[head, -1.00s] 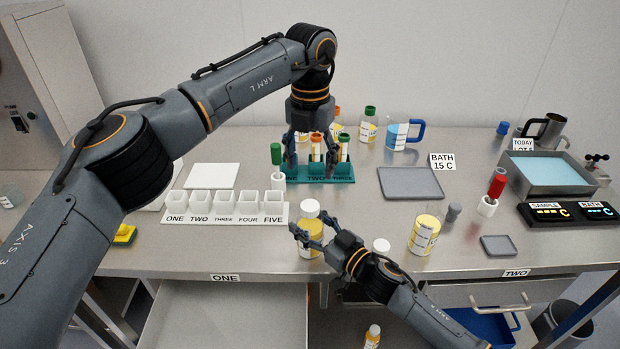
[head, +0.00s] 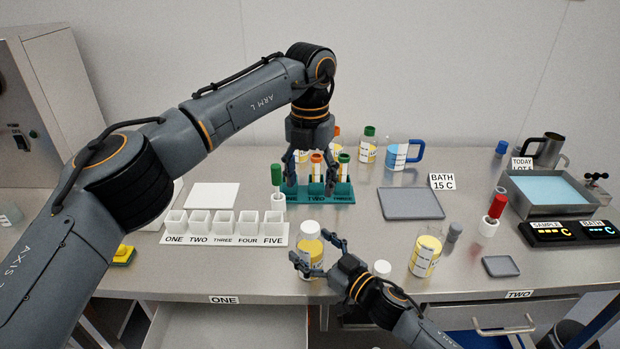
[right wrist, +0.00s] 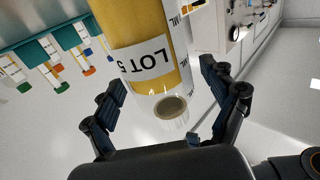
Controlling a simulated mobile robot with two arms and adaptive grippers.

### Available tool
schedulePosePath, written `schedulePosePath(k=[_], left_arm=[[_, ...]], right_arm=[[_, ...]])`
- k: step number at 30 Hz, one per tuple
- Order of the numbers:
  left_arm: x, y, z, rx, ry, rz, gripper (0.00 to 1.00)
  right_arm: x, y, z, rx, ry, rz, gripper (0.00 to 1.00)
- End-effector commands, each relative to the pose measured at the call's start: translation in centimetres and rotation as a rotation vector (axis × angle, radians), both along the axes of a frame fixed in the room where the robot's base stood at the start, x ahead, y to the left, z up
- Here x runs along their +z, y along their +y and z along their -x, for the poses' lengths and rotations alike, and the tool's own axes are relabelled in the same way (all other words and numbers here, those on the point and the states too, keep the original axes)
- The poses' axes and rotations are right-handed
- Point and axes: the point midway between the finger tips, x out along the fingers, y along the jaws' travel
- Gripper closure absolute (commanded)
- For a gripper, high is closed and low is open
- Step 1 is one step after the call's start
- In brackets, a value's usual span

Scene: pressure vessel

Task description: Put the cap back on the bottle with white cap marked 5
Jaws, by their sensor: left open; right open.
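In the right wrist view a yellow-filled bottle marked LOT 5 (right wrist: 148,58) stands between the spread fingers of my right gripper (right wrist: 165,105). A round grey-beige circle shows at its near end; I cannot tell if it is an open mouth. In the head view a yellow bottle with a white top (head: 309,256) is at the tips of my right gripper (head: 309,250), which is open. A loose white cap (head: 382,268) lies on the table right of this gripper. My left gripper (head: 309,180) is open, over the teal tube rack (head: 340,196).
A grey tray (head: 410,204) lies behind. The table's front edge is close to the right arm.

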Motion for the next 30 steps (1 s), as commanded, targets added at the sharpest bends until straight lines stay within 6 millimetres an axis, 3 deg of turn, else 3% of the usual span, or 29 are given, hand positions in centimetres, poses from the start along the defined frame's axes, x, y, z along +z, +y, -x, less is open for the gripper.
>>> schedulePosePath(k=[15,30], left_arm=[[0.0,0.0,0.0,0.0,0.0,0.0,0.35],[0.0,0.0,0.0,0.0,0.0,0.0,0.35]], right_arm=[[-0.1,-6.8,7.2,-0.001,0.004,0.001,0.15],[0.0,-7.6,8.1,0.001,0.001,-0.001,0.15]])
